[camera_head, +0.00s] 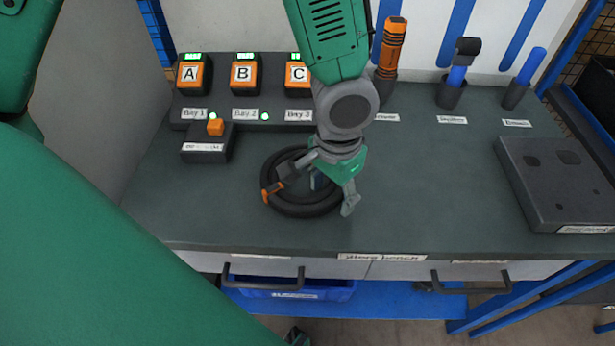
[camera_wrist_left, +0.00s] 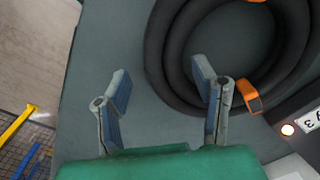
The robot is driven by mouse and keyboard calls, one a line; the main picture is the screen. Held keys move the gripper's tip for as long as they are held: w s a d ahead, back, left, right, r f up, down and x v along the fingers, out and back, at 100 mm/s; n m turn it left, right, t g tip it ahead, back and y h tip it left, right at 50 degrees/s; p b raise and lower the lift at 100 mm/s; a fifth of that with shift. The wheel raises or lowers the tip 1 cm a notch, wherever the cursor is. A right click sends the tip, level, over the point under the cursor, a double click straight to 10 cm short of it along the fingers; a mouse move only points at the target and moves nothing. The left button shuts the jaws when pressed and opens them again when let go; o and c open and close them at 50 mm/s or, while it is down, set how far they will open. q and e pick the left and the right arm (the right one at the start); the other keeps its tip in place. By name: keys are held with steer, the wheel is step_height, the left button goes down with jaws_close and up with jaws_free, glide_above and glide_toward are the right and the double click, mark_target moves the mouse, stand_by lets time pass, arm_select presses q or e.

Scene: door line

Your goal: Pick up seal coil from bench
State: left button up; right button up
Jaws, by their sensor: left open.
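The seal coil (camera_head: 290,208) is a black ring of several turns with orange bands, lying flat on the dark bench top (camera_head: 420,190). My left gripper (camera_head: 314,192) is above it from the back, fingers spread, hiding part of the ring. In the left wrist view the coil (camera_wrist_left: 158,50) fills the upper right. There my left gripper (camera_wrist_left: 161,86) is open and empty; one finger is over the bare bench, the other overlaps the coil. I cannot tell whether that finger touches it.
Orange units A (camera_head: 190,75), B (camera_head: 243,75) and C (camera_head: 297,75) stand behind, with a small box with an orange button (camera_head: 206,150) in front. An orange-handled tool (camera_head: 391,45) and holders stand at the back. A grey case (camera_head: 555,185) lies right. Bench between is clear.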

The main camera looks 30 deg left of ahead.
arm_select(q)
steer(key=shift+a+f, duration=0.2)
steer(key=shift+f, duration=0.5)
steer(key=shift+a, duration=0.25)
steer(key=c, duration=1.2)
steer(key=shift+d, duration=0.15)
jaws_close()
